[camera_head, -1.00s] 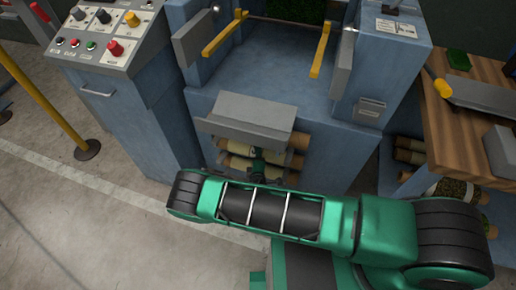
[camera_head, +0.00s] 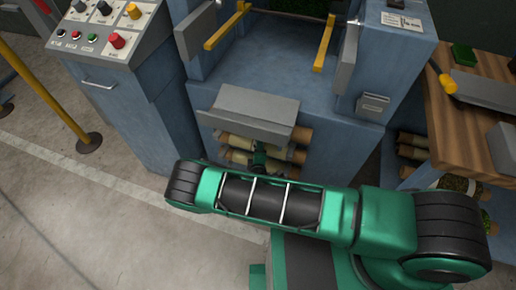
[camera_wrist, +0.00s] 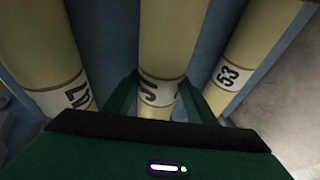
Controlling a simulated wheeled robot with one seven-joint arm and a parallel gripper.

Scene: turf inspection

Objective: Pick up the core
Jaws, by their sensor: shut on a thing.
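In the wrist view, three cream cores show side by side, each with a white numbered band. The middle core (camera_wrist: 172,35) runs between the two green fingers of my gripper (camera_wrist: 160,98), which is shut on it. Its number is partly hidden by the fingers. The left core (camera_wrist: 55,50) and the right core (camera_wrist: 247,50), marked 53, lie outside the fingers. In the head view, cores (camera_head: 240,142) lie in an opening under a grey chute, and my gripper (camera_head: 258,157) reaches in there, partly hidden by my arm.
The grey chute (camera_head: 250,108) on the blue machine (camera_head: 345,155) overhangs the cores. A control console (camera_head: 105,40) stands left, beside a yellow post (camera_head: 50,90). A wooden bench (camera_head: 455,125) with more rolls below stands right. Open floor (camera_head: 90,220) lies at front left.

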